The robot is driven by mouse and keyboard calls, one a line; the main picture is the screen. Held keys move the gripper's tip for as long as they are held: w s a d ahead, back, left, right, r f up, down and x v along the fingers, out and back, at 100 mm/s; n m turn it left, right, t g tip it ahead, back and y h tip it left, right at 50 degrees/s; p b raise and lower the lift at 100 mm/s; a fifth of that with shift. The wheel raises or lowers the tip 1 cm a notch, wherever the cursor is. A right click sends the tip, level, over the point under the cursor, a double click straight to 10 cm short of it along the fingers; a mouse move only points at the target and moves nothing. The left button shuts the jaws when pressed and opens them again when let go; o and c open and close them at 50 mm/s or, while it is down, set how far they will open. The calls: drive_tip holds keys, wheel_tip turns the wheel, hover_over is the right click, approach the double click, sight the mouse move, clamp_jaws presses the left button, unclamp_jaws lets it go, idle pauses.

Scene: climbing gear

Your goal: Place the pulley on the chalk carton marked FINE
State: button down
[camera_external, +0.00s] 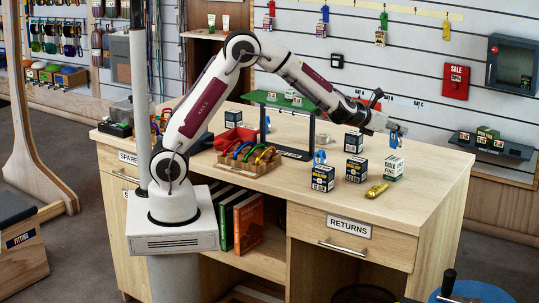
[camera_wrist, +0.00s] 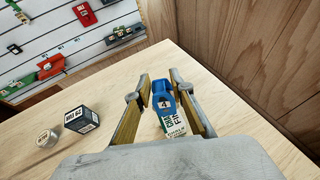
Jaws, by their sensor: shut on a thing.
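My gripper (camera_external: 398,129) is over the right part of the counter, shut on a blue pulley (camera_external: 394,140). In the wrist view, the pulley (camera_wrist: 161,90) is between the two fingers (camera_wrist: 163,103) and bears a label with a 4. The chalk carton marked FINE (camera_external: 393,169), white and green, stands upright on the counter below the pulley. In the wrist view, part of the carton (camera_wrist: 173,125) shows beneath the pulley, with its lower part cut off by my gripper's body.
Dark cartons stand left of the FINE carton, one in front (camera_external: 356,170), one behind (camera_external: 353,142) and one further left (camera_external: 323,180). Another blue item (camera_external: 319,157) is at the left one. A gold metal piece (camera_external: 377,190) lies in front. The counter's right end (camera_external: 440,170) is clear.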

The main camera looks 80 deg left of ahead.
sight(393, 137)
drive_tip(key=shift+f, duration=1.85)
drive_tip(key=shift+f, duration=0.15)
drive_tip(key=c, duration=1.8)
unclamp_jaws()
drive_tip(key=shift+o, duration=0.2)
drive_tip(key=shift+s+d+r, duration=0.25)
drive_tip(key=shift+s+r, duration=0.1)
drive_tip(key=shift+s, duration=0.05)
drive_tip(key=v, duration=1.1)
